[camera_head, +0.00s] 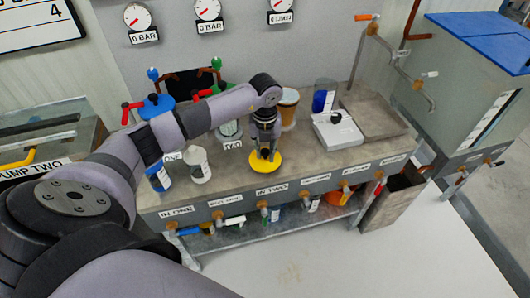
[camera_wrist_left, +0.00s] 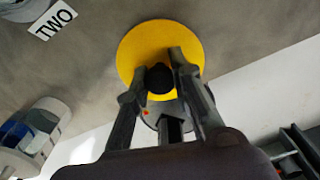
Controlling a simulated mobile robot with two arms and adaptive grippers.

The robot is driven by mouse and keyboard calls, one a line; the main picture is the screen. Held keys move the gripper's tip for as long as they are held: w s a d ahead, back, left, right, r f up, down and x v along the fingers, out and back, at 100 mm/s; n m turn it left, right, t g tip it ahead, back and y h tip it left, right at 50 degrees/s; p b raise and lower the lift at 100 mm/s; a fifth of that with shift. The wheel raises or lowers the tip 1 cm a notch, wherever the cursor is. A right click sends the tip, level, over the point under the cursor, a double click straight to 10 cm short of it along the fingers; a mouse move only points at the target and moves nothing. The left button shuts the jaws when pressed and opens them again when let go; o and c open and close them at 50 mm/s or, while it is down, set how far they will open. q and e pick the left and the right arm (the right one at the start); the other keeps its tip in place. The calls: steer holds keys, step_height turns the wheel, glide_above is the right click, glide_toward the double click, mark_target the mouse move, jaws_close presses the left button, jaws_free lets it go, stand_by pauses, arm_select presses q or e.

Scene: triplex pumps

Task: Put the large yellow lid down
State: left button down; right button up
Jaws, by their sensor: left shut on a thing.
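The large yellow lid (camera_head: 265,164) is a round disc at the front edge of the grey workbench (camera_head: 310,160), in the middle of the head view. My left gripper (camera_head: 264,153) is above it, pointing down, and is shut on the lid's dark knob. In the left wrist view the lid (camera_wrist_left: 150,45) lies behind the fingers (camera_wrist_left: 165,80), which close around the black knob (camera_wrist_left: 160,78). I cannot tell whether the lid touches the bench top or hangs a little above it. My right gripper is not in view.
A white jar (camera_head: 198,163) and a blue jar (camera_head: 159,178) stand left of the lid. An orange-rimmed container (camera_head: 288,108), a blue container (camera_head: 323,97) and a white scale (camera_head: 338,131) stand behind and right. Valves line the bench front. Bare bench top lies right of the lid.

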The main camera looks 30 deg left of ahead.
arm_select(q)
steer(key=shift+f, duration=0.75)
steer(key=shift+f, duration=0.1)
steer(key=c, duration=1.6)
jaws_free()
steer(key=shift+o, duration=0.9)
